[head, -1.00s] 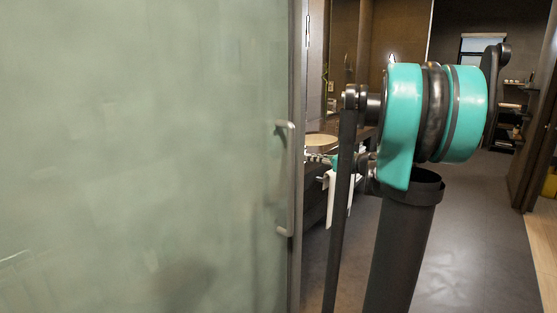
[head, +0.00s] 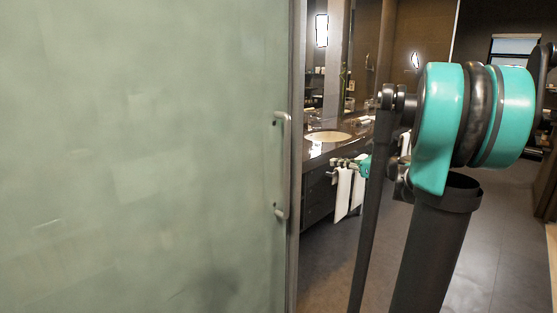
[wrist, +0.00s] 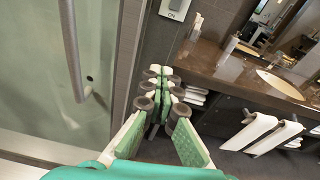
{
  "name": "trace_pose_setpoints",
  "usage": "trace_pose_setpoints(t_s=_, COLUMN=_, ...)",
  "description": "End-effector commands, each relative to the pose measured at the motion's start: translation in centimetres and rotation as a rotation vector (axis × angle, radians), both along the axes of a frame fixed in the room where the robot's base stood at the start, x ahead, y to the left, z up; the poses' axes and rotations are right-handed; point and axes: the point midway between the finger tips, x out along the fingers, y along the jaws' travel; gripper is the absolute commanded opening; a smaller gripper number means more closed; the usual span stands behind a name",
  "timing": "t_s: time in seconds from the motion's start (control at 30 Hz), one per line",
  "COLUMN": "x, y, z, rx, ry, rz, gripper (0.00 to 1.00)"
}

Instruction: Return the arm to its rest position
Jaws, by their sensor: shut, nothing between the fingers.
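My arm shows at the right of the head view, with its large teal joint (head: 472,115) on a dark column. My gripper (head: 345,163) shows small in the head view, out past the arm, in front of the vanity counter. In the wrist view, my gripper (wrist: 162,85) has its green-padded fingers together at the tips with nothing between them. It points toward the dark wall beside the counter. Part of the arm between the big joint and the gripper is hidden.
A frosted glass door (head: 140,150) with a metal handle (head: 281,165) fills the left; the door is also close in the wrist view. The vanity counter (wrist: 215,68) has a sink (head: 328,137), with white towels (head: 343,193) below. Open floor (head: 490,240) lies right.

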Motion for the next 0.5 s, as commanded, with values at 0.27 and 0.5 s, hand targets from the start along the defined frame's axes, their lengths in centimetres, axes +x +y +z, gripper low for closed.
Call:
trace_pose_setpoints(t_s=0.27, x=-2.6, y=2.7, z=-3.6, rx=-0.224, ry=-0.053, rz=0.074, gripper=0.00)
trace_pose_setpoints(t_s=0.5, x=-7.1, y=5.7, z=-9.1, rx=-0.562, ry=-0.150, rz=0.222, gripper=0.00)
